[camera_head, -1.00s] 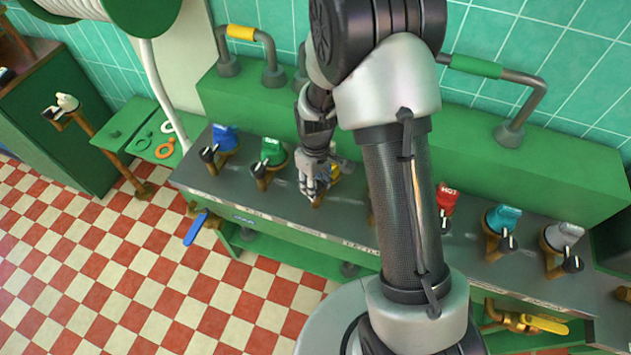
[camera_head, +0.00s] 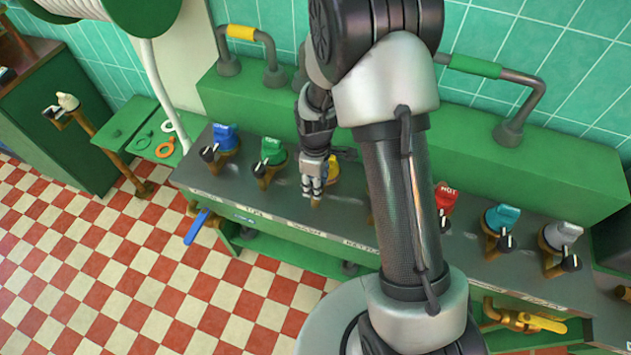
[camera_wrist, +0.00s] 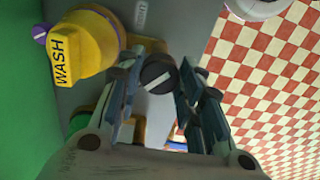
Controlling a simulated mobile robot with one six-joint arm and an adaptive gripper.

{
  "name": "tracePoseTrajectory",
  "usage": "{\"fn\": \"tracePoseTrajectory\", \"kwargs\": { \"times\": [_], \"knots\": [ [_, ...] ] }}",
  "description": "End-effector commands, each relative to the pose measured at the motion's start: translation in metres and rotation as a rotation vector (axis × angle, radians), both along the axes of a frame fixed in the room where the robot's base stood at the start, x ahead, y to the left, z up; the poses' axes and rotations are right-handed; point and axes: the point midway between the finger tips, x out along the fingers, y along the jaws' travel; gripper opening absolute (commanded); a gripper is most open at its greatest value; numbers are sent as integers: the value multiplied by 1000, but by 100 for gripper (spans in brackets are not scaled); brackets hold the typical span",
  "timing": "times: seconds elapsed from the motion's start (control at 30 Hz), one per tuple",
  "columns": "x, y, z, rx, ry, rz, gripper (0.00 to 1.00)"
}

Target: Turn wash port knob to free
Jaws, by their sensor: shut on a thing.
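The yellow cap lettered WASH (camera_wrist: 85,45) stands at the upper left of the wrist view. In the head view a little of its yellow (camera_head: 333,170) shows beside my gripper. The wash port knob (camera_wrist: 158,74), small, round and black with a white line, sits between my fingertips in the wrist view. Its white line lies at a slant across the fingers. My gripper (camera_head: 313,192) points down at the front of the grey counter and is shut on the knob. In the head view the fingers hide the knob.
Other ports with black knobs stand along the counter (camera_head: 290,215): blue (camera_head: 225,137), green (camera_head: 272,151), red HOT (camera_head: 446,197), teal (camera_head: 503,216) and grey (camera_head: 565,233). A blue lever (camera_head: 196,228) hangs at the front left. The checkered floor in front is clear.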

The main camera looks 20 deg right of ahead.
Motion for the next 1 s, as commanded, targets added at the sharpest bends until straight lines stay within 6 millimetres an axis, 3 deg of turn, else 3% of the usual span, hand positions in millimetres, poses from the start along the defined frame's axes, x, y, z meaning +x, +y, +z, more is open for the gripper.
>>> {"fn": "tracePoseTrajectory", "kwargs": {
  "times": [0.23,0.27,0.53,0.87,1.0],
  "knots": [
    [0,0,0,-1,-1,1,10],
    [0,0,0,-1,-1,1,35],
    [0,0,0,0,0,0,53],
    [0,0,1,-1,-1,0,54],
    [1,0,12,0,-5,-1,54]
  ]
}}
